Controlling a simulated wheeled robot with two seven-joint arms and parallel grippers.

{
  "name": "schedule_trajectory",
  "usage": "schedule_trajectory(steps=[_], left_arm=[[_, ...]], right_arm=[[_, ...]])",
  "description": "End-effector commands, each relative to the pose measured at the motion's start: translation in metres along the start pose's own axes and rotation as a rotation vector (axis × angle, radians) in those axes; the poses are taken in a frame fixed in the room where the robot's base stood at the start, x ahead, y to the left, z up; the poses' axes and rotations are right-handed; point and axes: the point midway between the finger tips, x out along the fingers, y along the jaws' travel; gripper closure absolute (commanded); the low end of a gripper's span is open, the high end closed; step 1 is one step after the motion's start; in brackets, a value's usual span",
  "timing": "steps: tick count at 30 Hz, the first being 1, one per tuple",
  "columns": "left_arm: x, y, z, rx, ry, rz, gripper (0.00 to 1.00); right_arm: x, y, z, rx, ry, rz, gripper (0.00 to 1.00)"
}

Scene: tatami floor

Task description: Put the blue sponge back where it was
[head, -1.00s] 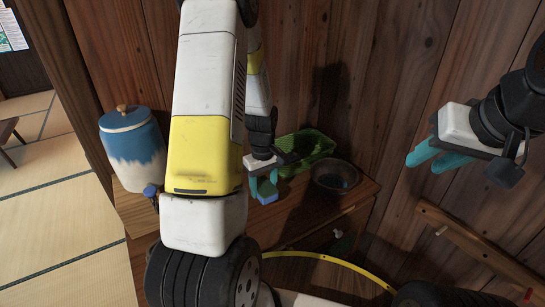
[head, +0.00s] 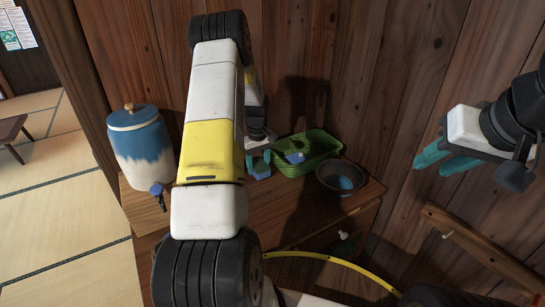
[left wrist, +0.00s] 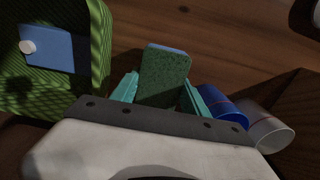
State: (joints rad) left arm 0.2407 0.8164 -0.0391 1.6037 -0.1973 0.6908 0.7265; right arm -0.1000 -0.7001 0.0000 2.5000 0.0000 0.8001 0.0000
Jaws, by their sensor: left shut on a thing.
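The blue sponge (head: 262,171) is held in my left gripper (head: 259,161), above the wooden cabinet top and just left of the green basket (head: 325,142). In the left wrist view the sponge (left wrist: 165,76) shows a dark green face and a blue edge. It stands up between the teal fingers of the left gripper (left wrist: 162,92), which are shut on it. My right gripper (head: 447,160) is at the right, in front of the wooden wall, with its fingers apart and nothing between them.
A blue item with a white knob (left wrist: 46,46) lies in the basket. A dark bowl (head: 326,184) with something blue inside stands right of it. A blue cup (left wrist: 222,104) and a clear cup (left wrist: 268,132) are near the left gripper. A blue-and-white jar (head: 140,145) stands left.

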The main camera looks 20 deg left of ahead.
Motion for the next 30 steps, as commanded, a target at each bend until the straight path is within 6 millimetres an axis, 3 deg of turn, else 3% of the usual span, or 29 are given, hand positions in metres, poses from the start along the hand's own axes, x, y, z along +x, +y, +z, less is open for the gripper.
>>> schedule_trajectory(steps=[3, 14, 15, 17, 30], left_arm=[[0.016, 0.0, 0.0, 0.0, -0.001, 0.0, 0.85], [0.02, 0.0, 0.0, 0.0, 0.001, 0.0, 0.85], [0.02, 0.0, 0.0, 0.0, 0.001, 0.001, 0.39], [0.02, 0.0, 0.0, 0.0, 0.001, 0.001, 0.27], [0.011, 0.0, -0.001, 0.0, 0.003, 0.001, 0.25]], right_arm=[[0.0, 0.0, 0.0, 0.0, 0.0, 0.0, 0.66], [0.0, 0.0, 0.0, 0.0, 0.0, 0.0, 0.66], [0.0, 0.0, 0.0, 0.0, 0.0, 0.0, 0.66], [0.0, 0.0, 0.0, 0.0, 0.0, 0.0, 0.66], [0.0, 0.0, 0.0, 0.0, 0.0, 0.0, 0.66]])
